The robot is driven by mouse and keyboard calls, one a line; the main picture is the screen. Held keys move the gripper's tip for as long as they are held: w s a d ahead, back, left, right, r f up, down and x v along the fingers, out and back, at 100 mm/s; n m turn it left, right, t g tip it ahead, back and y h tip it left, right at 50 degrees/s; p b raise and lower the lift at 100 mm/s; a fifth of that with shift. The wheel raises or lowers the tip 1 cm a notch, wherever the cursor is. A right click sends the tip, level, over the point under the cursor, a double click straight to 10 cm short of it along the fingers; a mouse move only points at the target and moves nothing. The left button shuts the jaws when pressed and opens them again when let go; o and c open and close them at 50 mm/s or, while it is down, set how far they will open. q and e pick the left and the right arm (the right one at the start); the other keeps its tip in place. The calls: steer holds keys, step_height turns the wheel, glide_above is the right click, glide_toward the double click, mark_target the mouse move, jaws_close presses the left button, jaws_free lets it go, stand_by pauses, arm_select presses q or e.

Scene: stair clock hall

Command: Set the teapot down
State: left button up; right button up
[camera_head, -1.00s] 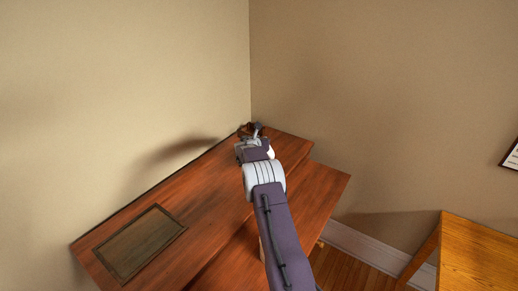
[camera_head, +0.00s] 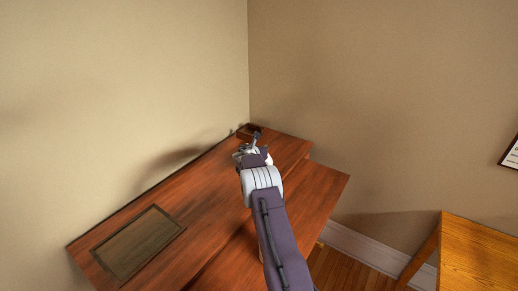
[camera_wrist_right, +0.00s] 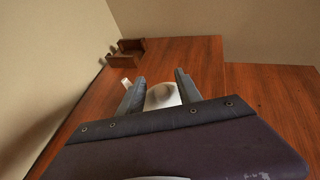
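The white teapot (camera_wrist_right: 163,96) is between the two fingers of my right gripper (camera_wrist_right: 160,80) in the right wrist view and fills the gap between them. A small pale piece (camera_wrist_right: 126,82), perhaps its spout or handle, shows left of the left finger. In the head view my right gripper (camera_head: 254,141) is low over the far end of the reddish wooden desk (camera_head: 206,190). My wrist hides most of the teapot there. I cannot tell whether its base touches the desk. My left gripper is out of view.
A small brown wooden holder (camera_wrist_right: 126,53) stands at the desk's far corner against the wall. A dark framed panel (camera_head: 138,243) lies at the desk's near left. The desk between them is clear. A lighter wooden table (camera_head: 480,255) stands at the lower right.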

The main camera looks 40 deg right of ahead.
steer(key=shift+r, duration=0.2)
steer(key=shift+s+a, duration=0.1)
steer(key=shift+a, duration=0.1)
steer(key=b+v, duration=0.3)
steer(key=v, duration=0.8)
steer(key=shift+s, duration=0.2)
steer(key=shift+a, duration=0.2)
